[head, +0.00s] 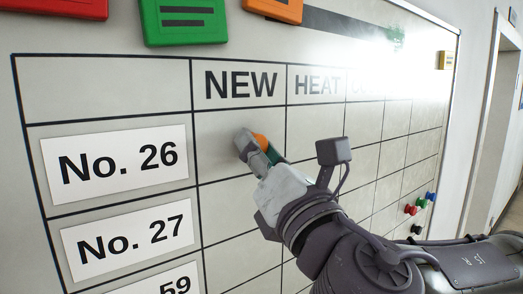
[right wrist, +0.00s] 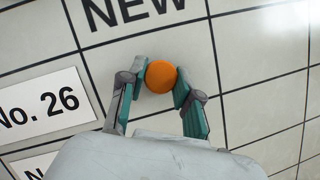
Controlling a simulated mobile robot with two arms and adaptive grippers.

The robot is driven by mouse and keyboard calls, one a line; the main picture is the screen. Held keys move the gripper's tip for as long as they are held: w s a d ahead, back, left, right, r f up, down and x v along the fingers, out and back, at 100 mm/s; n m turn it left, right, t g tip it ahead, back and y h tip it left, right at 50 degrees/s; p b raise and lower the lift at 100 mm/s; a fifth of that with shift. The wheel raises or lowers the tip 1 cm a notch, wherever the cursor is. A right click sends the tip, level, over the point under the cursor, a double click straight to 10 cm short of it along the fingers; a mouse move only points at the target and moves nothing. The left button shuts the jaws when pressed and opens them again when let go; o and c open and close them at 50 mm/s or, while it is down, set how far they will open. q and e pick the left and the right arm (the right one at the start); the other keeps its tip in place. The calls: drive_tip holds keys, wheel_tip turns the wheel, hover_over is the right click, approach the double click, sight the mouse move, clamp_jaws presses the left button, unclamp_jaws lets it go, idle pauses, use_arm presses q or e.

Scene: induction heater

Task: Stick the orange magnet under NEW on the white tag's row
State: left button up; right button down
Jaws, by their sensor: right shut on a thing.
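The orange magnet (head: 260,141) is a small round disc, held between the fingertips of my right gripper (head: 259,148). It also shows in the right wrist view (right wrist: 160,76), with a teal-padded finger on each side. My right gripper is shut on it. The magnet is in front of the cell below the NEW heading (head: 240,85), in the row of the white No. 26 tag (head: 118,165). I cannot tell whether it touches the board. My left gripper is not in view.
The whiteboard (head: 103,85) has a black-lined grid. White tags No. 27 (head: 130,240) and one ending in 59 (head: 160,283) sit below. Small coloured magnets (head: 411,209) are at the lower right. Green (head: 183,22) and orange (head: 275,9) plates hang along the top. Glare covers the upper right.

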drive_tip(key=shift+w+a, duration=0.1)
drive_tip(key=shift+a, duration=0.05)
drive_tip(key=c, duration=0.7)
unclamp_jaws()
